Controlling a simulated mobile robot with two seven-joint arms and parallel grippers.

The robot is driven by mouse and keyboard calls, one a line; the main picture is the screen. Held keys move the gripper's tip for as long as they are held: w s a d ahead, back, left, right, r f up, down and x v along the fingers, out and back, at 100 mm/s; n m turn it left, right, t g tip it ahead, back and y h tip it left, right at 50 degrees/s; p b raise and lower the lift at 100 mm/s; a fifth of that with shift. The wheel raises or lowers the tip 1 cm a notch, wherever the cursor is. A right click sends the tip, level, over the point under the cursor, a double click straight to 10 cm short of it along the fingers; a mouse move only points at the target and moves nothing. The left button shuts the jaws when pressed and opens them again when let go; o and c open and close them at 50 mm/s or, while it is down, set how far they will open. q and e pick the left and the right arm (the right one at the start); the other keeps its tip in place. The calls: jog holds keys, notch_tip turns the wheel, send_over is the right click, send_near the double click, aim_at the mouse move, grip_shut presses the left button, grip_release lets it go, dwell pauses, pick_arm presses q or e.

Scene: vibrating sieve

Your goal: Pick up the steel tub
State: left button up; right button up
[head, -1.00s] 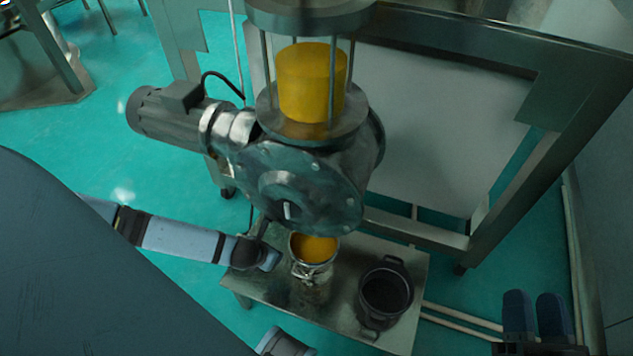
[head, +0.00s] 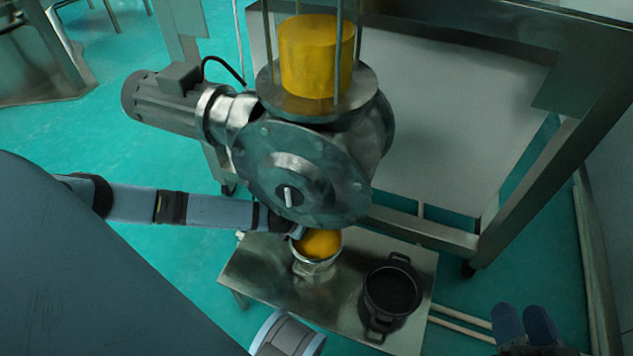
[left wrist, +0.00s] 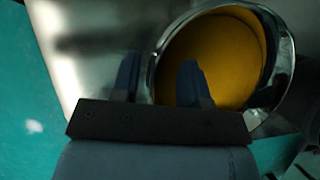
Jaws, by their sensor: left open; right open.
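The steel tub (head: 317,269), holding yellow material, stands on the low metal table under the round valve housing. In the left wrist view its shiny rim (left wrist: 284,72) fills the upper right. My left gripper (left wrist: 160,74) is open at the tub's near side. One finger shows over the tub's opening and the other outside the rim; I cannot tell whether either touches it. In the head view the left gripper (head: 297,230) is partly hidden by the valve housing. My right gripper (head: 523,313) is open and empty at the lower right, away from the tub.
A dark two-handled pot (head: 393,291) stands right of the tub on the low table (head: 262,262). The valve housing (head: 300,175) with its motor (head: 160,104) hangs close above the tub. A metal frame (head: 525,170) stands behind at the right.

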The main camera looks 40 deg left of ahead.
pick_arm(q)
jog(key=shift+c, duration=0.5)
grip_shut()
dwell(1.0)
